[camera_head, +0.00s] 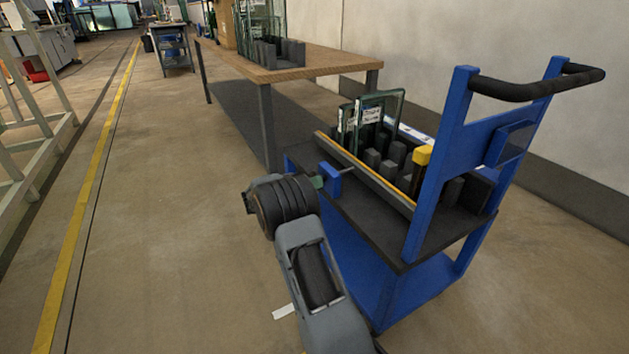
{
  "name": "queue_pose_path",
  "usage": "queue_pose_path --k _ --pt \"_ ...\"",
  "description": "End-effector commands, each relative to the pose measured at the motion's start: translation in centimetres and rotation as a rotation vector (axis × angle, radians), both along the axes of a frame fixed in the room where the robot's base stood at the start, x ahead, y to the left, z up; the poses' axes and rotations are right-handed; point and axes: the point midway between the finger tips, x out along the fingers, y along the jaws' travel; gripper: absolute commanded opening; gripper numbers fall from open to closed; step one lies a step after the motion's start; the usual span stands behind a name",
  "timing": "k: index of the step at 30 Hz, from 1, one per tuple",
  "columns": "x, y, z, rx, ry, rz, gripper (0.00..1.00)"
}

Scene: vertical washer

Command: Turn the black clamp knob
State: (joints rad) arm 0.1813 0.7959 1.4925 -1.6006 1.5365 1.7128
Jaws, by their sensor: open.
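I cannot make out the black clamp knob for certain in the head view. A small blue bracket (332,181) with a thin rod stands at the left end of the cart (410,243), beside the long rail (364,172). My gripper (319,182) is at this bracket, at the cart's near left corner. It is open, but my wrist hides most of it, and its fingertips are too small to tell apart. I cannot tell whether it touches the bracket or anything there.
The blue cart has a black push handle (537,87), dark slotted blocks and glass panes (384,97) on top. A yellow-topped post (422,156) stands near the upright. A wooden table (300,62) is behind. Open floor (160,230) lies to the left.

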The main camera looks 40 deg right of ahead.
Motion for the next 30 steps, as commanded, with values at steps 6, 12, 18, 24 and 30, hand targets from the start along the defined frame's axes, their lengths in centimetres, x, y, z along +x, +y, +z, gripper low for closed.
queue_pose_path --k 6,12,18,24,30 --pt "0.7 4.7 0.3 0.001 0.001 0.004 0.98" --pt "1.2 8.3 0.2 0.0 0.001 0.003 0.98" --pt "1.5 10.6 0.1 0.0 0.0 0.001 0.98" --pt "1.6 11.5 0.0 0.0 -0.001 0.001 0.98" --pt "1.6 11.6 0.0 0.0 -0.001 0.0 0.98"
